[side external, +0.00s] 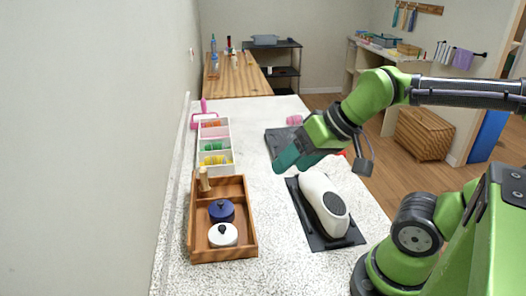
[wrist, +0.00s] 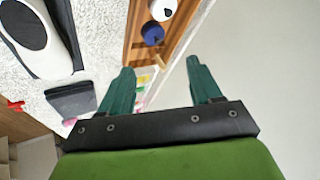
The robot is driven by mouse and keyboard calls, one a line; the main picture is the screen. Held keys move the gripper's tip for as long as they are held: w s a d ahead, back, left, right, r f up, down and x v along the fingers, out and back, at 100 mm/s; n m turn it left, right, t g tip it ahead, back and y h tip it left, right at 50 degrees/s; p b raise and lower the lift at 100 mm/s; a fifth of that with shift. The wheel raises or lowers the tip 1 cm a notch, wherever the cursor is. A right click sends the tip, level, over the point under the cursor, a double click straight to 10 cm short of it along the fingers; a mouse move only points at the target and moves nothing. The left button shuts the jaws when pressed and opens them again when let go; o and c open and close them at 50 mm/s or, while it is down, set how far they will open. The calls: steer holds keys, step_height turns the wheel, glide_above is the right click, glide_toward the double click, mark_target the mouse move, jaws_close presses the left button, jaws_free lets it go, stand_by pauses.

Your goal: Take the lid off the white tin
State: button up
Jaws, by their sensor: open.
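The white tin (side external: 223,238) stands in the front part of a wooden tray (side external: 224,256), with a lid that has a dark knob (side external: 222,229) on top. In the wrist view the white tin (wrist: 160,10) is at the top edge, partly cut off. A blue tin (side external: 221,211) with a dark knob sits just behind it in the tray. My gripper (side external: 284,160) is open and empty, above the counter, to the right of and beyond the tray. In the wrist view its two teal fingers (wrist: 160,75) are spread apart. The lid appears seated on the tin.
A white and black device (side external: 322,200) stands on a dark mat (side external: 312,226) right of the tray. A wooden handle (side external: 204,180) stands upright in the tray's back. A white divided box (side external: 215,122) with colored items is behind it. A wall runs along the left.

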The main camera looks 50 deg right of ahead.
steer(key=o, duration=0.6)
steer(key=n+g+h, duration=0.2)
steer(key=n+g, duration=0.3)
steer(key=g, duration=0.2)
glide_toward(222, 227)
steer(key=f, duration=0.4)
steer(key=shift+d, duration=0.25)
steer(key=shift+w+a+f, duration=0.1)
steer(key=shift+f, duration=1.25)
steer(key=shift+w+a+f, duration=0.1)
steer(key=shift+f, duration=1.3)
